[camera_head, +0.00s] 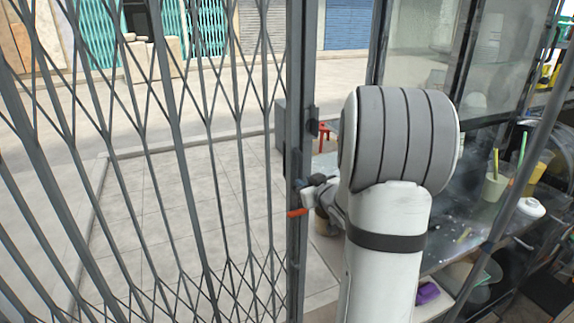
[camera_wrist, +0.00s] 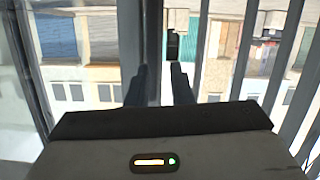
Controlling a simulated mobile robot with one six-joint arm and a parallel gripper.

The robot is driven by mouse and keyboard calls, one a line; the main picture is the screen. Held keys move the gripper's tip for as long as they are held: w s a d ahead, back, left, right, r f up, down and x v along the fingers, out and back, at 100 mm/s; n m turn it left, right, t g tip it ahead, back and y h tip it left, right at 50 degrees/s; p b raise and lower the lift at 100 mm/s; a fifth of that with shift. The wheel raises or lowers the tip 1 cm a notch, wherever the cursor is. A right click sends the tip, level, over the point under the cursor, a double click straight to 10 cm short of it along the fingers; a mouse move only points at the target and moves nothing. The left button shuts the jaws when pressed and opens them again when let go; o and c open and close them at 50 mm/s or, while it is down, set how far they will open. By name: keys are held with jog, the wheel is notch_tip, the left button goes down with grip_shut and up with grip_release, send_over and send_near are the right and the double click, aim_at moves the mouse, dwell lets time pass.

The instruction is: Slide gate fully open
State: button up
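The gate (camera_head: 185,150) is a grey folding lattice that spans the left half of the head view. Its upright end post (camera_head: 298,110) stands just left of my arm, with a dark block, perhaps a latch or handle, on its side (camera_head: 312,122). My gripper (camera_head: 298,205) is at this post, partly hidden by my arm, with an orange part showing across the post. In the wrist view my gripper's two fingers (camera_wrist: 159,75) stand apart with the post (camera_wrist: 153,40) behind or between them. The dark block also shows there (camera_wrist: 173,45). Contact with the post cannot be told.
Right of my arm is a glass-fronted stall with a counter (camera_head: 465,225) holding cups and a white lid. A red stool (camera_head: 324,135) stands beyond the post. Tiled pavement (camera_head: 150,200) and an empty street lie beyond the lattice.

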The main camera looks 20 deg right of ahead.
aim_at(300, 170)
jog(key=w+t+y+p, duration=0.1)
jog(key=w, duration=0.1)
jog(key=w+d+t+y, duration=0.1)
jog(key=w, duration=0.1)
jog(key=w+n+y+p, duration=0.1)
jog(key=w, duration=0.2)
jog(key=shift+d+t+y+p, duration=0.2)
jog(key=shift+t+y+p, duration=0.1)
jog(key=shift+t, duration=0.1)
jog(key=shift+s, duration=0.1)
jog(key=shift+c, duration=0.3)
grip_shut()
